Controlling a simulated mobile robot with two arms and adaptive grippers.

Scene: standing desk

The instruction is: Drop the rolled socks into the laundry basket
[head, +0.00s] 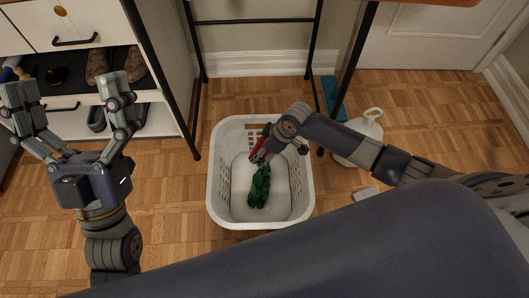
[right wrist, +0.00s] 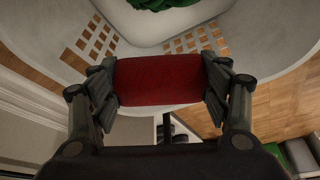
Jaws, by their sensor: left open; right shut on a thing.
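The white laundry basket (head: 213,182) stands on the wooden floor, and its slotted wall shows in the right wrist view (right wrist: 130,47). A dark green rolled pair of socks (head: 259,187) lies inside it, partly cut off at the top of the right wrist view (right wrist: 165,4). My right gripper (head: 275,146) is over the far part of the basket. It is shut on red rolled socks (right wrist: 160,82), held sideways between its fingers; in the head view the gripper partly hides them. My left gripper (head: 68,93) is open and empty, well left of the basket.
A black metal frame (head: 198,70) stands behind the basket. A shelf unit with shoes (head: 97,65) is at the upper left. A white jug-like container (head: 361,140) stands on the floor to the right. Floor left of the basket is clear.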

